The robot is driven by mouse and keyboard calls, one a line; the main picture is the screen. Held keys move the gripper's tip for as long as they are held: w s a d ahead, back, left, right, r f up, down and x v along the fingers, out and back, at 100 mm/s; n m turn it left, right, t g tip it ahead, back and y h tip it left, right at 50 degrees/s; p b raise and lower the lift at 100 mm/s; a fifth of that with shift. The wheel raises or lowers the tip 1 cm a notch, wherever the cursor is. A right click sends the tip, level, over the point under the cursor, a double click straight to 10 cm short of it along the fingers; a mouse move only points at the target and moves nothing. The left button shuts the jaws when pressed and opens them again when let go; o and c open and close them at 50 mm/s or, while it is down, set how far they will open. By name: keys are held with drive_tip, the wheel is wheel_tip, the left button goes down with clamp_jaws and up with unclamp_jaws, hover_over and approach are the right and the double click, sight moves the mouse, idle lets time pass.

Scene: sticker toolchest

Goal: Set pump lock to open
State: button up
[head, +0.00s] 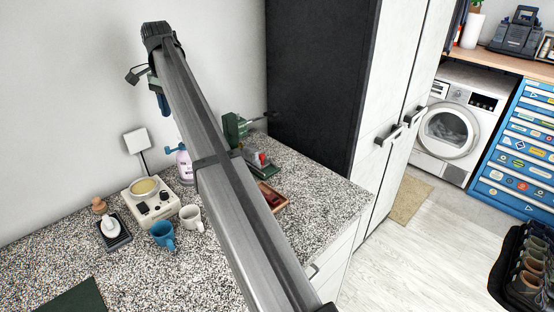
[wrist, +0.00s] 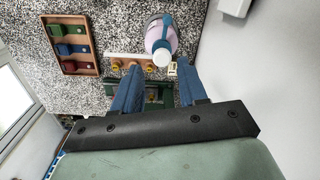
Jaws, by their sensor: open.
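The pump bottle (head: 184,166) stands on the speckled counter near the wall, with a pinkish body and a blue pump part. In the wrist view the bottle (wrist: 161,26) shows a teal band and a white round cap (wrist: 161,57). I cannot tell how its lock is set. My gripper (head: 162,110) is above the counter, up and left of the bottle in the head view. Its two blue fingers (wrist: 159,65) are apart with nothing held. In the wrist view the white cap appears between the fingertips; the height gap cannot be told.
A green device (head: 235,126) stands behind my arm. A wooden tray (wrist: 44,36) holds coloured blocks. A pale strip with brass knobs (wrist: 130,62) lies beside the bottle.

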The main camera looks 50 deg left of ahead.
drive_tip(key=w+d+f+n, duration=0.2)
drive_tip(key=w+d+f, duration=0.4)
drive_tip(key=w, duration=0.1)
drive_tip(key=w+d+f+n+g, duration=0.1)
drive_tip(key=w+d+f+n, duration=0.1)
drive_tip(key=w+d+f, duration=0.4)
drive_tip(key=w+d+f+n+y, duration=0.1)
drive_tip(key=w+d+f+n, duration=0.2)
drive_tip(key=w+d+f, duration=0.2)
drive_tip(key=shift+w+d+f, duration=0.2)
drive_tip(key=shift+w+d, duration=0.15)
drive_tip(key=shift+w, duration=0.45)
drive_tip(key=shift+w+d+f, duration=0.2)
drive_tip(key=shift+w+d, duration=0.15)
drive_tip(key=shift+w, duration=0.4)
drive_tip(key=shift+w+d+f+n, duration=0.3)
drive_tip(key=shift+w+d+f, duration=0.05)
drive_tip(key=shift+w+d, duration=0.4)
drive_tip(key=s+a+r+m, duration=0.5)
drive_tip(key=s+a+r, duration=0.5)
drive_tip(key=s+a, duration=0.15)
wheel_tip(320, 180, up, 12)
drive_tip(key=f+m+t+h, duration=0.1)
drive_tip(key=m, duration=0.4)
hover_over(167, 147)
wheel_tip(167, 147, down, 13)
drive_tip(key=shift+a+f, duration=0.1)
